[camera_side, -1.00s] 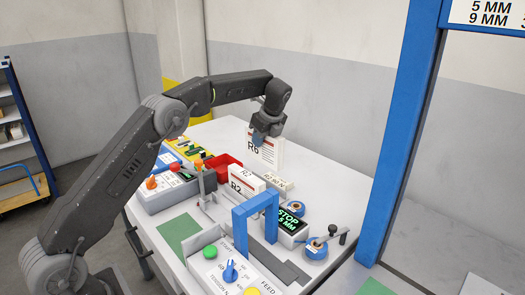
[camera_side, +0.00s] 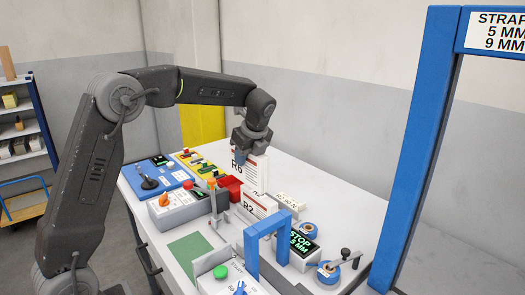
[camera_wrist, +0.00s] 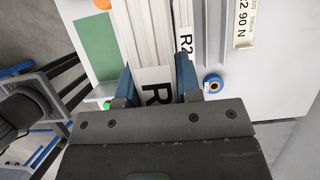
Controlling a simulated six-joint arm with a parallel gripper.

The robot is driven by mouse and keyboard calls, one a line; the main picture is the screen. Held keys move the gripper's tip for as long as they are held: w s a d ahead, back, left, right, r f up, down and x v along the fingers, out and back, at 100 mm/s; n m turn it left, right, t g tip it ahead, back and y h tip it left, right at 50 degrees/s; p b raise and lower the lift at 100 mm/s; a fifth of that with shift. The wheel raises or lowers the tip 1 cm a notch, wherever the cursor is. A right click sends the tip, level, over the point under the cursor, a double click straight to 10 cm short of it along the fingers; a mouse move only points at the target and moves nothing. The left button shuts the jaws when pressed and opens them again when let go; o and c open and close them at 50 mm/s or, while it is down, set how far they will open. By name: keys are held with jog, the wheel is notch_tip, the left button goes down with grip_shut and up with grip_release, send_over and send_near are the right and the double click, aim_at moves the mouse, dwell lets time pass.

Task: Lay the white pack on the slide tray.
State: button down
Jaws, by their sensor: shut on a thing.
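My gripper (camera_side: 241,157) is shut on a white pack marked R6 (camera_side: 257,172), gripped near its top edge and hanging roughly upright. In the wrist view the pack (camera_wrist: 153,92) sits between the two blue fingers. In the wrist view pale ridged rails (camera_wrist: 150,22) run beneath the held pack; these may be the slide tray, which I cannot pick out clearly in the side view.
A blue arch (camera_side: 266,232) stands near the rails. A red bin (camera_side: 231,189), a grey control box (camera_side: 178,209) and a green mat (camera_side: 188,248) lie around. A display reading STOP 5 MM (camera_side: 301,243) and blue rolls (camera_side: 328,272) sit to the right. The white table's back right is clear.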

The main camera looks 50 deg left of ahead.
jog(key=s+f, duration=0.1)
jog(key=s, duration=0.6)
jog(key=shift+d+f, duration=0.25)
jog(key=shift+f, duration=1.2)
jog(key=shift+d+f, duration=0.2)
jog(key=shift+f, duration=1.2)
jog(key=shift+f, duration=3.9)
jog(key=shift+f, duration=0.6)
jog(key=c, duration=0.7)
grip_release()
